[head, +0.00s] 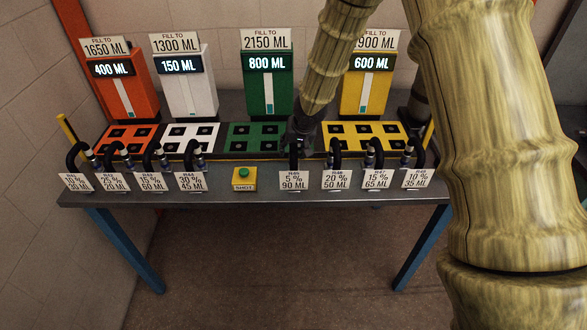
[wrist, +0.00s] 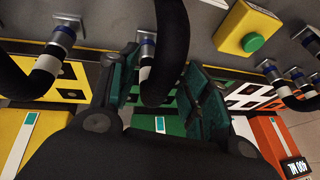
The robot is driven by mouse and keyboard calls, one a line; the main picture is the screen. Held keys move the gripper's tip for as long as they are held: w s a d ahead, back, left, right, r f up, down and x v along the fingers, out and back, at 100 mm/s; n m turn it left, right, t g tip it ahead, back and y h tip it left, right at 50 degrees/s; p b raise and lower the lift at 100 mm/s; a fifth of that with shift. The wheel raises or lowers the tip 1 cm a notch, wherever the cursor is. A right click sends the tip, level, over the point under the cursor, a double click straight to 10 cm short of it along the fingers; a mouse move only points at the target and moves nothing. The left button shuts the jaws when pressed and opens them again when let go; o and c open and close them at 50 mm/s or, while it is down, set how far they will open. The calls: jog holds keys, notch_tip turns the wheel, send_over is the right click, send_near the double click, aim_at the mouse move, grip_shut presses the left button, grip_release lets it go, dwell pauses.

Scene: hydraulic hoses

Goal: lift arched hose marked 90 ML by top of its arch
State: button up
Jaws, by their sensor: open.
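The hose marked 90 ML is a black arch behind its white label (head: 292,181) at the front of the table. Its arch (head: 296,153) shows just under my gripper (head: 299,130) in the head view, which partly covers it. In the wrist view the black hose (wrist: 170,50) runs down between my two open fingers (wrist: 165,88), with teal pads on either side. Its silver and blue collar (wrist: 146,55) shows beside the left finger. I cannot tell whether either pad touches the hose.
Similar hoses with labels stand along the front edge, the closest being the 50 ML one (head: 335,152) to the right. A yellow box with a green button (head: 244,177) is to the left. Orange, white, green (head: 268,90) and yellow dispensers stand behind coloured socket panels.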

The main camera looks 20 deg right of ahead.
grip_shut()
jog(key=shift+r, duration=0.15)
dwell(0.5)
